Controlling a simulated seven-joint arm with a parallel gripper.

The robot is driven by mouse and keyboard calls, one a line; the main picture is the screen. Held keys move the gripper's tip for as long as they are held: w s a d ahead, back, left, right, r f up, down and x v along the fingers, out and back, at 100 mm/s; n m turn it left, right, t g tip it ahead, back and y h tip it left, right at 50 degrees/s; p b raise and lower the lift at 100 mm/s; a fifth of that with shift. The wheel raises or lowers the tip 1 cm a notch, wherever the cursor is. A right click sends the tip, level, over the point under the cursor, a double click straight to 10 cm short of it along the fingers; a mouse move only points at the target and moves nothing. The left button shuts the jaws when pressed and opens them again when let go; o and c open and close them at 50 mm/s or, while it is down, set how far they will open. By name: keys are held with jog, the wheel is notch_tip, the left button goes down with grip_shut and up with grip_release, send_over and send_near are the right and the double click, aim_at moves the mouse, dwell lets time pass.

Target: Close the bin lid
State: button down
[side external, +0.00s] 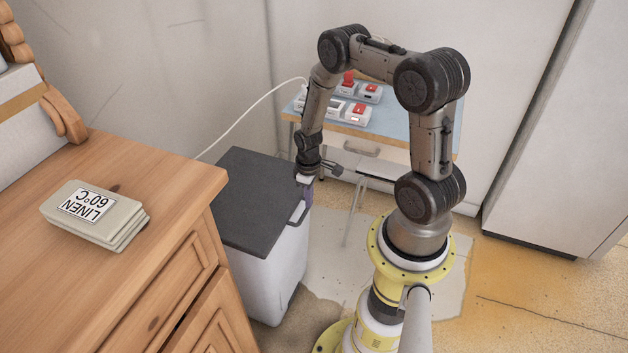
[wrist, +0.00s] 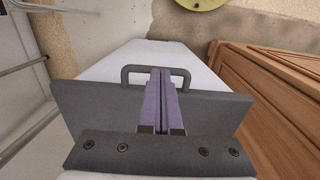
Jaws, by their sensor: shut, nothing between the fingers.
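The white bin (side external: 262,280) stands on the floor beside the dresser. Its dark grey lid (side external: 255,195) lies roughly level across the top; I cannot tell whether it sits fully down on the rim. A grey loop handle (side external: 297,216) is on the lid's edge facing my base. My gripper (side external: 305,200) points down at that edge, close to the handle, with its purple fingers together and empty. In the wrist view the fingers (wrist: 160,78) lie over the lid (wrist: 95,103) and reach toward the handle (wrist: 126,74); contact is unclear.
The wooden dresser (side external: 150,185) stands close on the bin's left, with a stack of linen (side external: 95,215) on top. A small blue-topped table (side external: 388,146) with red and white items is behind my arm. A white cable (side external: 250,104) hangs behind the bin. Floor at the right is open.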

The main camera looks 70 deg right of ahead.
notch_tip(320, 180, up, 10)
jog(key=s+f, duration=0.1)
jog(key=s, duration=0.1)
jog(key=w+a+r+n+t+h, duration=0.15)
jog(key=w+a+r, duration=0.25)
jog(key=r, duration=0.6)
jog(key=w+a+r+n+t, duration=0.1)
jog(key=w+a+r+t, duration=0.25)
jog(key=r, duration=0.75)
jog(key=s+a+r+t+y, duration=0.1)
jog(key=s+a+r+t, duration=0.1)
jog(key=s+a+r, duration=1)
jog(key=s+f+m+g, duration=0.1)
jog(key=s+f+m, duration=0.1)
jog(key=s, duration=0.5)
jog(key=shift+d, duration=0.45)
jog(key=shift+s+m+y, duration=0.1)
jog(key=shift+m+y, duration=0.15)
